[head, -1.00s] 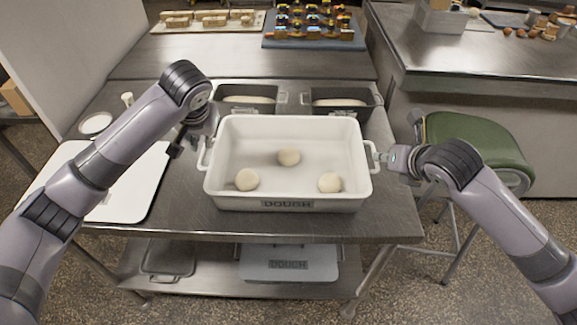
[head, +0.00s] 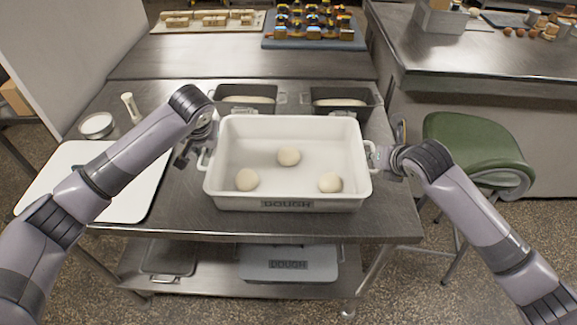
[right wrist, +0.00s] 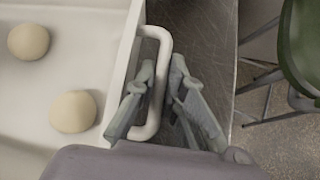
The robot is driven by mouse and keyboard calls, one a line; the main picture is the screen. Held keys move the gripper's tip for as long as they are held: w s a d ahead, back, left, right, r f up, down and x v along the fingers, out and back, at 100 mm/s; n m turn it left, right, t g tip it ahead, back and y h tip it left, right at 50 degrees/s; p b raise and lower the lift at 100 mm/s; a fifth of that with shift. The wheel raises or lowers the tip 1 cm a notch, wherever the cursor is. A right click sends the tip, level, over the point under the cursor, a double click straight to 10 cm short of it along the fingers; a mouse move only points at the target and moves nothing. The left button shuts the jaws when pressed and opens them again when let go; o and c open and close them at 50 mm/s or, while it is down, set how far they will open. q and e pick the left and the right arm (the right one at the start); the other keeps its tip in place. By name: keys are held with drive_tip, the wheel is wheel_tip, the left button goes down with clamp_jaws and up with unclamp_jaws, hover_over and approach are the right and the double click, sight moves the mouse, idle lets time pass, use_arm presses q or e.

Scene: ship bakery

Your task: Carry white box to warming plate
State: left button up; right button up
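The white box (head: 290,205), labelled DOUGH, stands level on the steel table and holds three dough balls (head: 289,156). Its right handle (right wrist: 162,85) shows in the right wrist view. My right gripper (right wrist: 162,66) has one finger inside this handle loop and one outside, with small gaps, so it is open around the bar. My left gripper (head: 190,155) is at the box's left handle (head: 205,160), with its fingers spread; whether they touch the handle is unclear. I cannot identify a warming plate with certainty.
Two dark loaf tins (head: 342,100) stand just behind the box. A white board (head: 125,200) and a round tin (head: 97,125) lie at the left. A green stool (head: 475,145) stands right of the table. A steel counter (head: 480,60) is at the back right.

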use_arm(q)
clamp_jaws()
use_arm(e)
clamp_jaws()
use_arm(q)
drive_tip(key=shift+w+r, duration=0.1)
drive_tip(key=shift+r, duration=0.1)
use_arm(e)
drive_tip(key=shift+r, duration=0.2)
